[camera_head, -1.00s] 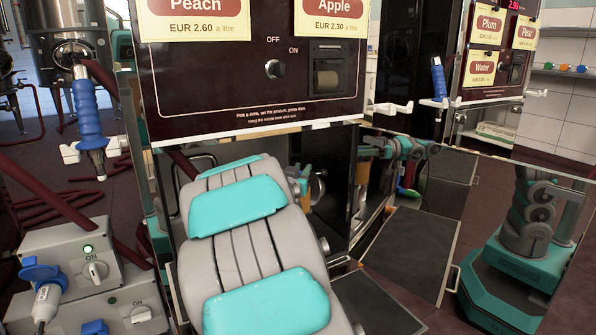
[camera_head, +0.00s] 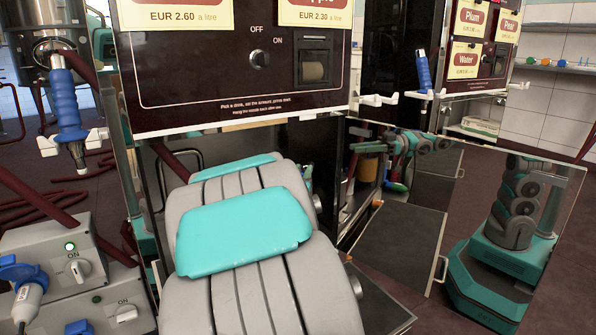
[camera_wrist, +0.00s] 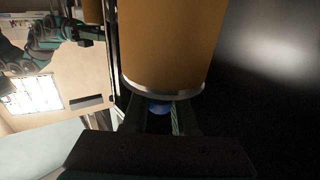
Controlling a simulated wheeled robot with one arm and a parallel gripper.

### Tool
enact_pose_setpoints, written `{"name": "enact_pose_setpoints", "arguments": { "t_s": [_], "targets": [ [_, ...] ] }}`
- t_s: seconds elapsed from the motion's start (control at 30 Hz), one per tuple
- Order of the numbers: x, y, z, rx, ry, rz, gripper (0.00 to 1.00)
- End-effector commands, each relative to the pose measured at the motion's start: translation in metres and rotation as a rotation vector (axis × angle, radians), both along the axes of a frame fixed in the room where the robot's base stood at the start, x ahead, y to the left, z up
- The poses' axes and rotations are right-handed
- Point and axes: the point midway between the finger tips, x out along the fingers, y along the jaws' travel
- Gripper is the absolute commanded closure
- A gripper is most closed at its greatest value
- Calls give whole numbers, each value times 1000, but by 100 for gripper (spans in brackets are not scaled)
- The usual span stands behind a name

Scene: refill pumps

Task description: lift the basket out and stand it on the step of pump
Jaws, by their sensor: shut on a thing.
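In the wrist view my gripper (camera_wrist: 160,108) is shut on a small blue knob (camera_wrist: 158,106) at the end of an amber cylinder (camera_wrist: 172,45) with a pale metal rim, which appears to be the basket. The cylinder runs out of the top of that view, so its far end is hidden. In the head view my arm hides the gripper and the inside of the pump cabinet. The pump (camera_head: 200,90) stands straight ahead. A dark plate, apparently its step (camera_head: 385,308), shows low at the right of my arm.
A mirror-like open door panel (camera_head: 465,200) at the right reflects my robot and the cabinet. A blue-handled nozzle (camera_head: 66,105) hangs at the left. Grey switch boxes (camera_head: 50,250) with a plug stand lower left. Another pump (camera_head: 480,55) is farther right.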

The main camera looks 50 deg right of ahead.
Motion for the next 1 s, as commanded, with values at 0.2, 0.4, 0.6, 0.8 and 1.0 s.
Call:
{"name": "enact_pose_setpoints", "arguments": {
  "t_s": [0.2, 0.4, 0.6, 0.8, 1.0],
  "targets": [
    [-15, 5, 0, 0, 0, 0, 100],
    [-30, 9, 0, 0, 0, -1, 100],
    [-40, 12, 0, 0, -1, -1, 100],
    [-41, 13, 0, 1, 0, 0, 100],
    [-37, 15, -1, 1, 0, 9, 100]
  ]
}}
